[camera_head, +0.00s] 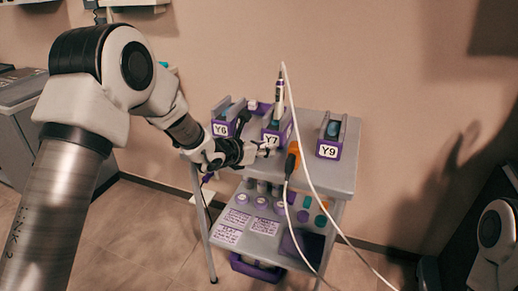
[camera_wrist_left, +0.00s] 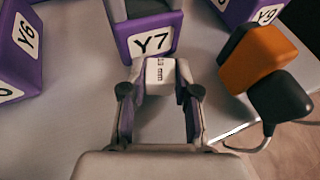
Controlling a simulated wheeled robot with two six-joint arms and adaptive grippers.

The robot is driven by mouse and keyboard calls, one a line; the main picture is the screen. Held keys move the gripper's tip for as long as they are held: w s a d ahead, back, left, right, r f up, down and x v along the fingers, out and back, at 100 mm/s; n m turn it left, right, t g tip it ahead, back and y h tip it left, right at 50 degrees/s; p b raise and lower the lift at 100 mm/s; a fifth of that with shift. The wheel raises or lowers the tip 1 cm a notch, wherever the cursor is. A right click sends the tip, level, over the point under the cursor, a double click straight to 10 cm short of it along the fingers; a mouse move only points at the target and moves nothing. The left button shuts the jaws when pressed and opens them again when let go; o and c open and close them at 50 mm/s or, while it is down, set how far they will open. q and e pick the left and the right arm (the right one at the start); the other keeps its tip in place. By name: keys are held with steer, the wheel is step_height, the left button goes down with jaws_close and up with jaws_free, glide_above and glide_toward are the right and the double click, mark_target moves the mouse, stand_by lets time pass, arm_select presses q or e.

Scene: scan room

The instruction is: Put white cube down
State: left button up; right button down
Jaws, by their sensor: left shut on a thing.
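The white cube (camera_wrist_left: 160,75) is between the fingertips of my left gripper (camera_wrist_left: 160,92) in the left wrist view. The marking "13 mm" or similar shows on its top. My left gripper is shut on it, just in front of the purple Y7 holder (camera_wrist_left: 150,42). In the head view my left gripper (camera_head: 262,150) reaches over the grey cart top (camera_head: 312,181), near the Y7 holder (camera_head: 277,137). Whether the cube touches the cart top I cannot tell. My right gripper is not in view.
The Y6 holder (camera_head: 221,128) stands to the left and the Y9 holder (camera_head: 329,150) to the right. An orange and black device (camera_head: 292,160) with a cable stands close right of my gripper. Bare cart top shows at the front right. Lower shelves hold several containers.

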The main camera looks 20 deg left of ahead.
arm_select(q)
steer(key=shift+d+r, duration=0.15)
steer(key=shift+d, duration=0.15)
steer(key=o, duration=0.9)
steer(key=shift+a+f, duration=0.15)
steer(key=shift+f, duration=0.05)
steer(key=shift+r, duration=0.1)
